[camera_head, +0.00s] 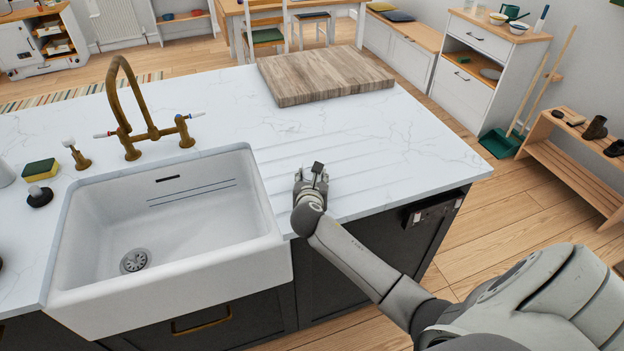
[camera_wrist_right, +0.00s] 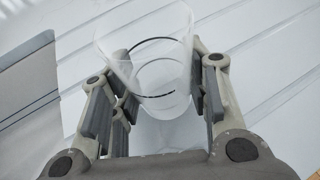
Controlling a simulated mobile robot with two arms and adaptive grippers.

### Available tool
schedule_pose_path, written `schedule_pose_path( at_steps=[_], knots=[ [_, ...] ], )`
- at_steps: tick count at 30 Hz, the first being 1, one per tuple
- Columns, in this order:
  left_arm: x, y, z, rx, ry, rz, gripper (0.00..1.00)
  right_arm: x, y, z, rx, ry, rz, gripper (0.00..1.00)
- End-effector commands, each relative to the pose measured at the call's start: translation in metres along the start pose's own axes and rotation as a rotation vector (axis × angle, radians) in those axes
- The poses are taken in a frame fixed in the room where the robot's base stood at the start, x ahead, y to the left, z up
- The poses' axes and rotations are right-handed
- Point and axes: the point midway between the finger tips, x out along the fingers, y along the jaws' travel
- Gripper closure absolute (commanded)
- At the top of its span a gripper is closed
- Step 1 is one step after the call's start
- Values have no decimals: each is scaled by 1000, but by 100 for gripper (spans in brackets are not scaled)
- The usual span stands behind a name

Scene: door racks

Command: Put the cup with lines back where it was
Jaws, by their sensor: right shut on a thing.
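My right gripper (camera_head: 312,174) is over the grooved part of the white worktop, just right of the sink. In the right wrist view, the gripper (camera_wrist_right: 152,92) is shut on a clear cup (camera_wrist_right: 155,70) with thin dark lines around it. The cup sits between the finger pads, its wide mouth toward the top of the picture. In the head view the cup is too clear and small to make out. I cannot tell whether its base touches the worktop. My left gripper is not in view.
The white sink (camera_head: 190,225) lies left of the gripper, with a brass tap (camera_head: 130,125) behind it. A wooden board (camera_head: 322,76) lies at the back of the worktop (camera_head: 400,150). A sponge (camera_head: 40,170) is at the left. The grooved area around the gripper looks clear.

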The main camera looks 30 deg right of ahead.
Motion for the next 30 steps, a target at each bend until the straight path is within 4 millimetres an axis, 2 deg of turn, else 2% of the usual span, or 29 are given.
schedule_pose_path(
  at_steps=[3, 4, 8, 20, 26, 30],
  knots=[
    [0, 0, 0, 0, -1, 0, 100, 2, 0, -3, -2, 0, 0, 82],
    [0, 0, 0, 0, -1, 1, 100, 1, 0, -3, -1, 0, 0, 53],
    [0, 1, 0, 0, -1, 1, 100, 1, 0, -3, -1, 0, 0, 36],
    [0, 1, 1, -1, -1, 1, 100, -1, 0, 2, 1, -1, 1, 35],
    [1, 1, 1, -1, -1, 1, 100, -24, 1, 0, -1, -1, 3, 35],
    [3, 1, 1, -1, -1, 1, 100, -51, 0, -1, -1, 0, 3, 35]
  ],
)
